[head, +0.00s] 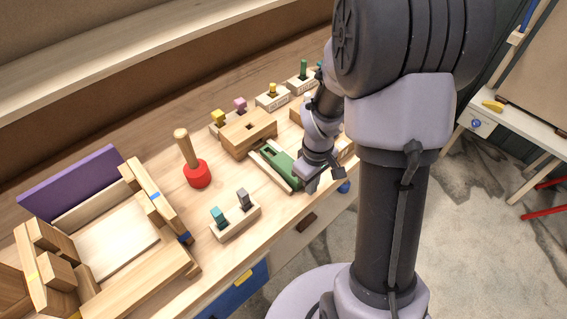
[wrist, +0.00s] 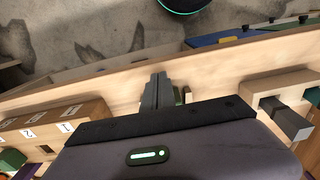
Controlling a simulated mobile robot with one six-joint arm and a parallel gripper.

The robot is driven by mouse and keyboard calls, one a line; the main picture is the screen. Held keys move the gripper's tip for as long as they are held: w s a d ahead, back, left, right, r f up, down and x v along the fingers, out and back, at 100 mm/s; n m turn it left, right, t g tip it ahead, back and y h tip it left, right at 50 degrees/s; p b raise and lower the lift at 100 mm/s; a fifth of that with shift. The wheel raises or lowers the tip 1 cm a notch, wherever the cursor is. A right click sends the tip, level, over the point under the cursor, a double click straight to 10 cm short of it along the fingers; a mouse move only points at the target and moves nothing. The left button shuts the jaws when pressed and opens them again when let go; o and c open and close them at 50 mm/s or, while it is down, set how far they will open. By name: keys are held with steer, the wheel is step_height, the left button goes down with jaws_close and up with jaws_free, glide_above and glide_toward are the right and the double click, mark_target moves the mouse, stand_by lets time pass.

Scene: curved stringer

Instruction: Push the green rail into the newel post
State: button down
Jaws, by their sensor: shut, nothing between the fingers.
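The green rail (head: 278,161) lies in a pale wooden channel on the workbench, its far left end close to a wooden block with a dark hole (head: 246,134). This block may be the newel post, but I cannot be sure. My gripper (head: 308,186) is low over the bench at the near right end of the rail. Its fingers also show in the wrist view (wrist: 157,92), shut with nothing between them. A small piece of green (wrist: 178,95) shows just beside them. Whether the fingers touch the rail cannot be told, and my gripper hides part of it.
A red-based mallet (head: 198,173) stands left of the rail. A block with teal and grey pegs (head: 236,224) is in front. Several peg blocks (head: 272,98) line the back. A wooden frame assembly (head: 110,240) fills the left. The bench's front edge is near my gripper.

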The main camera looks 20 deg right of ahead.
mark_target(286, 162)
steer(key=shift+w, duration=0.1)
steer(key=shift+w+a+p, duration=0.3)
steer(key=shift+w+a, duration=0.3)
steer(key=shift+w, duration=1)
steer(key=shift+w+a+p, duration=0.25)
steer(key=shift+w+a, duration=0.3)
steer(key=shift+w, duration=1)
steer(key=shift+w+a+p, duration=0.3)
steer(key=shift+w+a, duration=0.3)
steer(key=shift+w, duration=1)
steer(key=shift+s, duration=0.1)
steer(key=shift+s+d, duration=0.3)
steer(key=shift+s, duration=0.4)
steer(key=shift+s+d, duration=0.25)
steer(key=shift+s, duration=0.45)
step_height(286, 162, up, 8)
steer(key=p, duration=0.5)
steer(key=shift+f+p, duration=0.25)
steer(key=shift+p, duration=0.1)
steer(key=shift+f, duration=0.25)
